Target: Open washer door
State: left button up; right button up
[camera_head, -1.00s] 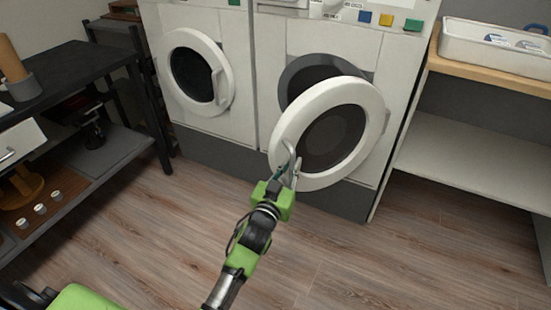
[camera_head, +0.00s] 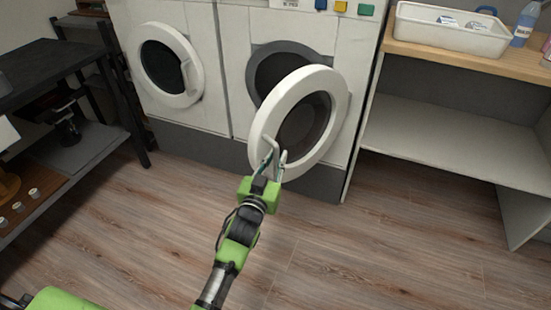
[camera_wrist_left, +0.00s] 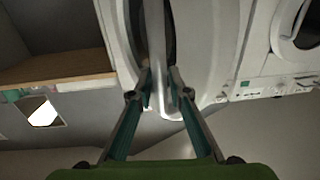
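The right washer (camera_head: 232,60) is white, and its round door (camera_head: 338,95) with a white ring and dark glass stands partly open, swung out from the dark drum opening (camera_head: 285,70). The curved door handle (camera_head: 271,142) is on the door's left edge. My left gripper (camera_head: 273,160) is at this handle, one finger on each side of it. In the left wrist view the handle (camera_wrist_left: 157,45) runs down between the two fingertips and fills most of the narrow gap. My right gripper is not in view.
A second washer with a shut door (camera_head: 163,70) stands to the left. A dark shelf unit (camera_head: 85,140) is at far left. A wooden-topped shelf (camera_head: 440,56) with a white tray (camera_head: 450,32) stands to the right. The wooden floor (camera_head: 370,250) in front is clear.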

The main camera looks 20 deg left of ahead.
pick_arm(q)
jog(key=shift+o, duration=0.3)
jog(key=shift+w, duration=0.1)
jog(key=shift+s+f, duration=0.1)
jog(key=shift+s, duration=0.1)
jog(key=s, duration=1.1)
jog(key=shift+s+a, duration=0.15)
jog(key=shift+s, duration=0.2)
jog(key=shift+w, duration=0.1)
